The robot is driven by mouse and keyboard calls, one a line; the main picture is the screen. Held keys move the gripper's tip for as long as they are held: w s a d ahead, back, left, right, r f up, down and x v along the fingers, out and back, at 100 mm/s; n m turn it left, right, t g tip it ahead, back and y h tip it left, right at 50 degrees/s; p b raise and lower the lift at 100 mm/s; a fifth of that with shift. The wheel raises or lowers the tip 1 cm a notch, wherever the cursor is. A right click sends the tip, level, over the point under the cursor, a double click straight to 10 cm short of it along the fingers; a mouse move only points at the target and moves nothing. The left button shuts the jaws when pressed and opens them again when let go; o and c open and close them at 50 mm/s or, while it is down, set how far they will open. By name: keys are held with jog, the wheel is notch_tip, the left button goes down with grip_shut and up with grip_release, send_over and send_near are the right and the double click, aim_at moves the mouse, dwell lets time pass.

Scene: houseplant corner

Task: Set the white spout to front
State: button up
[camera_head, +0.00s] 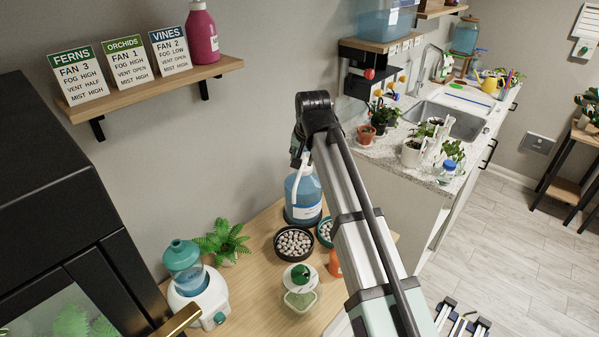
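A white appliance (205,300) stands on the wooden table at lower left, with a teal-capped blue tank (184,264) on top and a teal knob on its front. I cannot clearly make out a spout on it or its direction. A blue jug (304,198) stands further back, with a slim white part (297,178) slanting down beside its neck; whether this is a spout is unclear. My arm rises from the lower right to a black joint in the middle and hides part of the table.
Bowls of pale pebbles (294,243), a green-topped container (300,290) and a fern (222,241) share the wooden table (252,285). A black cabinet (55,205) with a brass handle (178,319) borders it at left. A shelf (150,88) with signs hangs above.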

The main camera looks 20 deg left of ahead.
aim_at(298, 177)
jog(key=p+x, duration=0.2)
jog(key=x, duration=0.9)
jog(key=shift+w+f+p, duration=0.1)
jog(key=shift+p, duration=0.3)
grip_shut()
